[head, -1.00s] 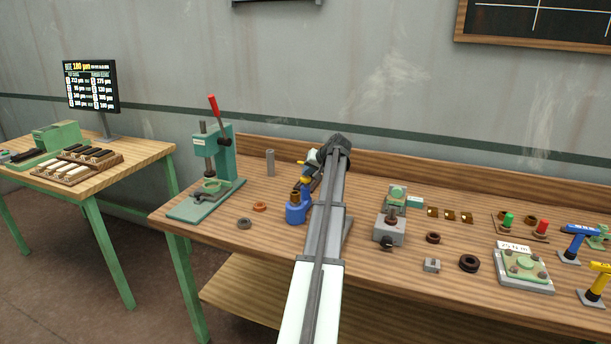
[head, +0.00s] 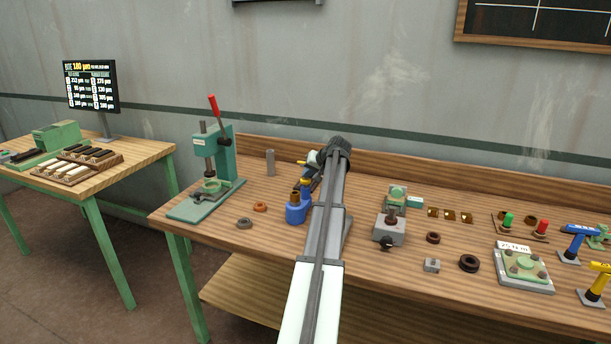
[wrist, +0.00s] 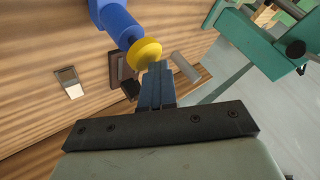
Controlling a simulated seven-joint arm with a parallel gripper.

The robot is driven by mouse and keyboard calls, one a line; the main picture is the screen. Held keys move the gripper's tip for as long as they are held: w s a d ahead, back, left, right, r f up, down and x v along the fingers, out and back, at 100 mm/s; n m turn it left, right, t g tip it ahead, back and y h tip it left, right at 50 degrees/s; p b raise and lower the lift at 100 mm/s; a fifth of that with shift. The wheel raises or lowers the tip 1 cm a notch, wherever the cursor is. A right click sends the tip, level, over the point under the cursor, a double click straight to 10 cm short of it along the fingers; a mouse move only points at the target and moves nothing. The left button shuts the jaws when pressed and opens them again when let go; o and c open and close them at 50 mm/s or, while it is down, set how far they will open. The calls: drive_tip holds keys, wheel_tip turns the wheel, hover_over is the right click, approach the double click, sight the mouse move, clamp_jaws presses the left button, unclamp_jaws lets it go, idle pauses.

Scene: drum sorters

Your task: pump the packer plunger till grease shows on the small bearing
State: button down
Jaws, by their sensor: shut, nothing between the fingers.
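The blue packer (head: 294,213) stands on the bench left of my arm, with a brown ring-like part (head: 295,197) on its top. Its yellow plunger knob (head: 305,182) shows just behind that part. In the wrist view the yellow knob (wrist: 147,53) sits on the end of the blue packer body (wrist: 118,22). My gripper (wrist: 158,68) is shut and empty, its fingertips right beside the knob; whether they touch it I cannot tell. My arm hides part of the packer in the head view. I cannot make out grease on the brown part.
A green press (head: 212,165) with a red lever stands to the left. An orange ring (head: 260,207) and a grey ring (head: 244,223) lie near the packer. A grey cylinder (head: 270,162) stands behind. A grey fixture (head: 389,228) stands right of my arm.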

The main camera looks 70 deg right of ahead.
sight(308, 179)
drive_tip(key=shift+r, duration=1.7)
wheel_tip(308, 179, up, 5)
idle(0.5)
